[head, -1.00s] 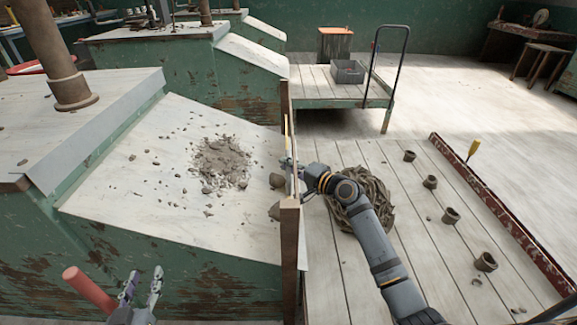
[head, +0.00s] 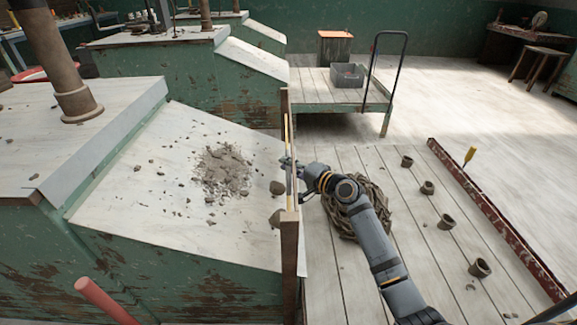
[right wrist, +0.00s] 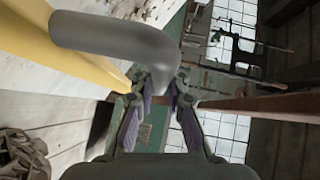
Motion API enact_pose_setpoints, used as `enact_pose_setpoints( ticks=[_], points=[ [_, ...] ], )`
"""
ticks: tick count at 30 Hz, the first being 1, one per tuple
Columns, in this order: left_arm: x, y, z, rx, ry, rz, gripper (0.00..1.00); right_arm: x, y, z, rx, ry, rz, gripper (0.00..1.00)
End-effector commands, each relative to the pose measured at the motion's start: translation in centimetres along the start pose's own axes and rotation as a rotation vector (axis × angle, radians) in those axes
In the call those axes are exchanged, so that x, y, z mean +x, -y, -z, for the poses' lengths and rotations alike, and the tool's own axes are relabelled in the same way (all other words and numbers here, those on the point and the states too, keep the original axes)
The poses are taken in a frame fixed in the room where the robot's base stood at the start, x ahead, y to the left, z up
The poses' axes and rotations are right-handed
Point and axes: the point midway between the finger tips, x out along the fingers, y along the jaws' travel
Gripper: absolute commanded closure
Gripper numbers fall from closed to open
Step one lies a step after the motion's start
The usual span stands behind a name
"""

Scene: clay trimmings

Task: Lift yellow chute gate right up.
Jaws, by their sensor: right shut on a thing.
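The yellow chute gate (head: 287,132) shows edge-on in the head view as a thin upright strip between two brown wooden posts at the chute's lower end. In the right wrist view, its yellow face (right wrist: 95,62) fills the upper left, with a grey bent handle (right wrist: 115,40) in front. My right gripper (head: 286,162) is at the gate. In the right wrist view, its fingers (right wrist: 160,85) are shut on the handle, whose gripped end is partly hidden. My left gripper is not in view.
The sloping chute (head: 130,205) holds a heap of clay crumbs (head: 225,172), with lumps (head: 277,187) close to the gate. A red rod (head: 105,300) sticks up at lower left.

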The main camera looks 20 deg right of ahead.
Motion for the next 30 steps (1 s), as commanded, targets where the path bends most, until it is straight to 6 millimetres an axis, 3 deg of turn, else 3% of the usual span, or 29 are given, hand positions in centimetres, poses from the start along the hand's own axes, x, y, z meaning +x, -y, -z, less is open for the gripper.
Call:
enact_pose_setpoints(
  ticks=[9, 10, 15, 30],
  points=[
    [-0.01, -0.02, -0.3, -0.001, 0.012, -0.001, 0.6, 0.01, 0.49, 0.18, -0.004, -0.005, 0.009, 1.0],
    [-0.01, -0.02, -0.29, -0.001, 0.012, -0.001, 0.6, 0.01, 0.49, 0.18, -0.004, -0.005, 0.009, 0.85],
    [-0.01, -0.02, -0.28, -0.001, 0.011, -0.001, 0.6, 0.01, 0.42, 0.15, -0.003, -0.004, 0.007, 0.63],
    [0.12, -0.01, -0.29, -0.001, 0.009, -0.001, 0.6, 0.02, 0.19, 0.07, -0.003, -0.003, 0.006, 0.63]
  ],
)
